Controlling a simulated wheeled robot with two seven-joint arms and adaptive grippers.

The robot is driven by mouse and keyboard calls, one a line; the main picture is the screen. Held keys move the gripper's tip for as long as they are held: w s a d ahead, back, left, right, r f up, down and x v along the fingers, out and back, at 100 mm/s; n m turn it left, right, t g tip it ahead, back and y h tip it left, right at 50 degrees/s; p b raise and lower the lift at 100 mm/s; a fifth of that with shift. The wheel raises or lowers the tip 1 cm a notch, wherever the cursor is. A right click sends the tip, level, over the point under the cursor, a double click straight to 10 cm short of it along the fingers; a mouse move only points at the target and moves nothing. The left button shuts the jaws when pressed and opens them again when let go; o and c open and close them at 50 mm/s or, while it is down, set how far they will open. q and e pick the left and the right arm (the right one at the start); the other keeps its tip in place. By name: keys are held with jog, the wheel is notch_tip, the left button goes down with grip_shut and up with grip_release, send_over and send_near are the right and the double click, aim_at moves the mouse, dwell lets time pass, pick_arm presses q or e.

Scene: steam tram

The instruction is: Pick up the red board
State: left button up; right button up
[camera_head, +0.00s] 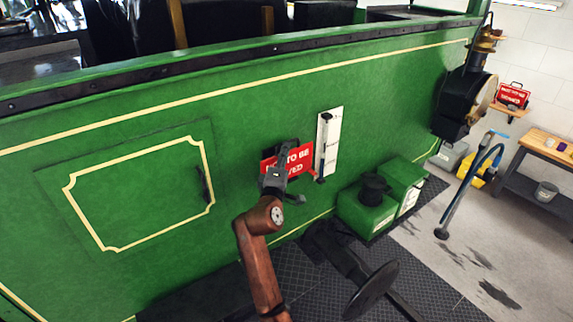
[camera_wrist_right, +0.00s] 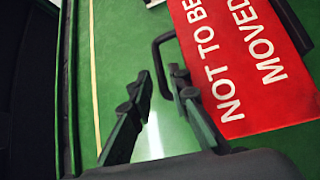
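The red board (camera_head: 298,160) with white lettering is upright at the green tram side in the head view, partly hidden behind my right gripper (camera_head: 283,172). In the right wrist view the red board (camera_wrist_right: 245,65) fills the upper right and reads "NOT TO BE MOVED". A dark loop handle (camera_wrist_right: 157,50) stands out from its edge. My right gripper (camera_wrist_right: 161,84) is open there, with the handle's lower end between or just beyond the two fingertips. I cannot tell whether they touch it. My left gripper is not in view.
A white panel (camera_head: 328,142) is on the tram side, right of the board. Green boxes (camera_head: 367,217) stand below it. A blue-handled stand (camera_head: 465,190) and a wooden-topped bench (camera_head: 548,147) are at the right. Another red item (camera_head: 513,95) sits on a wall shelf.

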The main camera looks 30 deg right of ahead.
jog(key=p+x, duration=0.2)
jog(key=x, duration=0.2)
jog(key=shift+w+d+r, duration=0.15)
jog(key=shift+w, duration=0.05)
jog(key=shift+w+d, duration=0.3)
jog(key=shift+w, duration=0.05)
grip_shut()
jog(key=shift+s, duration=0.1)
